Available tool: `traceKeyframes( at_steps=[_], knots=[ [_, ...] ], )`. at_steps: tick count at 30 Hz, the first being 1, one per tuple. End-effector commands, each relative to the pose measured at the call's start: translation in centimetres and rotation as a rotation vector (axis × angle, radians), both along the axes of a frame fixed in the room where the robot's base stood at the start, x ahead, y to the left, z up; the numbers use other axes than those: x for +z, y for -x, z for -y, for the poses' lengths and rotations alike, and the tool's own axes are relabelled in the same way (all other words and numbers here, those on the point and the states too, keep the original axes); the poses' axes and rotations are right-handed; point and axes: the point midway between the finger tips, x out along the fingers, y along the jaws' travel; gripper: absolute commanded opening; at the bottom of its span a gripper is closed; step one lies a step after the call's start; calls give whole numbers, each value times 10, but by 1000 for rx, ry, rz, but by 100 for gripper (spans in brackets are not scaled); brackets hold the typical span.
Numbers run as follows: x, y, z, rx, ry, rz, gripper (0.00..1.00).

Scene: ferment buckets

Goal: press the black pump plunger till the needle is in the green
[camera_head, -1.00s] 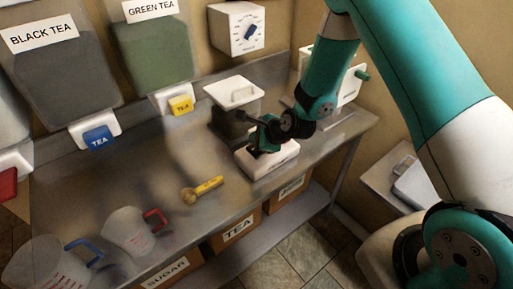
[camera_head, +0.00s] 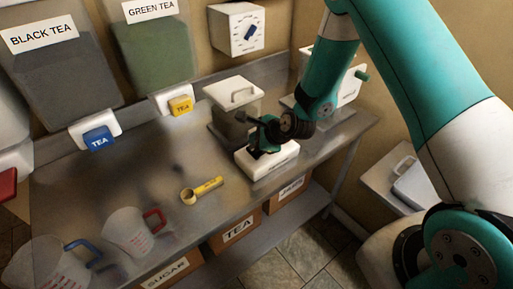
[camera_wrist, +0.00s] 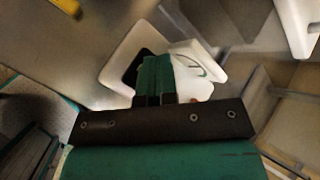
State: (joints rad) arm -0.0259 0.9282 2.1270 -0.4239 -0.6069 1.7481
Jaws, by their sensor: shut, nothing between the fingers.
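The pump's white base (camera_head: 275,160) sits on the steel counter under my gripper (camera_head: 261,148); it also shows in the wrist view (camera_wrist: 140,45). My gripper is shut and empty, pointing down over the pump. In the wrist view its green fingers (camera_wrist: 156,72) overlap a black part (camera_wrist: 135,68), apparently the plunger. I cannot tell whether they touch it. A white rounded part, perhaps the gauge (camera_wrist: 205,62), shows beside the fingers. The needle and green zone cannot be read.
A lidded container (camera_head: 232,100) stands close behind the pump. A yellow scoop (camera_head: 202,190) and measuring jugs (camera_head: 133,232) are to the left on the counter. A white dial box (camera_head: 238,28) hangs on the wall. Open counter lies left of the pump.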

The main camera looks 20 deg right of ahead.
Motion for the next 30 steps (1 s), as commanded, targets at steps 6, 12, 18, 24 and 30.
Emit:
traceKeyframes(
  at_steps=[6,12,18,24,30],
  knots=[
    [0,0,0,0,0,0,0],
    [0,0,0,0,0,0,0],
    [-3,0,0,0,0,0,0],
    [-9,0,0,0,0,0,0],
    [-9,0,0,0,0,0,0]
  ],
)
